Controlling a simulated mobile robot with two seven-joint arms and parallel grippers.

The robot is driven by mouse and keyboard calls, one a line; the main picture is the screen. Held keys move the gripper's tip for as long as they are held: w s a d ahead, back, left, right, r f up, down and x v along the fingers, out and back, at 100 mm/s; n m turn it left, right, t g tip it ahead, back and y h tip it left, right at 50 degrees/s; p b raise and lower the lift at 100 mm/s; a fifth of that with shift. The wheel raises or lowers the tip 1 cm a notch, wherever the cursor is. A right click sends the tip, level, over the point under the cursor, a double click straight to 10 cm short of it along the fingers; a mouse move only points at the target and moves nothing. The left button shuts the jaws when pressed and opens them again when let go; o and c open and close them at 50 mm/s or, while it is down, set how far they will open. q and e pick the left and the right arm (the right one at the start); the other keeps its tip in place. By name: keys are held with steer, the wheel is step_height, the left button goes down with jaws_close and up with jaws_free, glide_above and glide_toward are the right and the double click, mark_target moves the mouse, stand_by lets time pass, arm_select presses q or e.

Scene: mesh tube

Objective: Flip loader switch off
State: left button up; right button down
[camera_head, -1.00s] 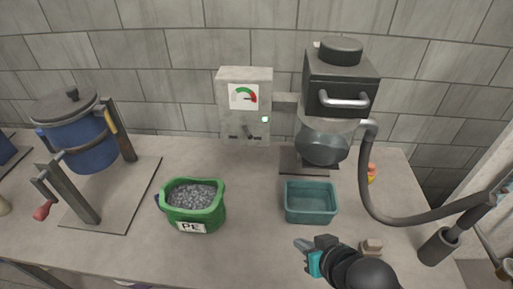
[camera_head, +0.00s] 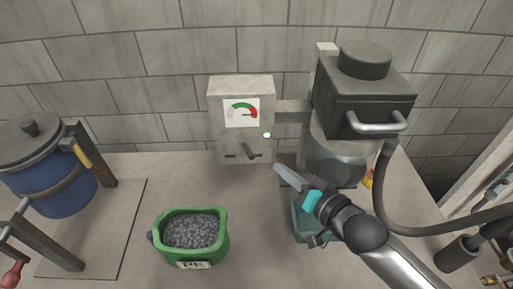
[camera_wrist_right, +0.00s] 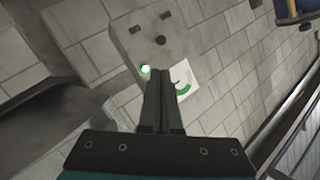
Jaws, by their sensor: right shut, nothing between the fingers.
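The loader's grey control box (camera_head: 225,90) stands against the wall. Its switch (camera_head: 250,151) is a dark lever low on the front, leaning down toward the right of two dark marks. A green light (camera_head: 267,135) glows beside it. In the right wrist view, the box (camera_wrist_right: 125,48), the dark switch (camera_wrist_right: 160,40) and the green light (camera_wrist_right: 146,70) lie beyond my fingers. My right gripper (camera_head: 278,168) is shut and empty, to the right of and below the switch, apparently apart from it. My left gripper is not in view.
The loader (camera_head: 365,85) with its hose (camera_head: 378,195) stands right of the box. A green bag of grey pellets (camera_head: 218,245) and a blue drum (camera_head: 55,190) stand left. The table before the box is clear.

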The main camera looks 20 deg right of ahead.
glide_toward(248, 151)
steer(key=w+d, duration=0.1)
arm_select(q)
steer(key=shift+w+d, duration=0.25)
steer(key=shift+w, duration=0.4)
arm_select(e)
steer(key=shift+r+x, duration=0.2)
steer(key=shift+x, duration=1.25)
steer(key=shift+r+x, duration=0.2)
steer(key=shift+x, duration=1.25)
steer(key=shift+w, duration=0.15)
steer(key=shift+d, duration=0.1)
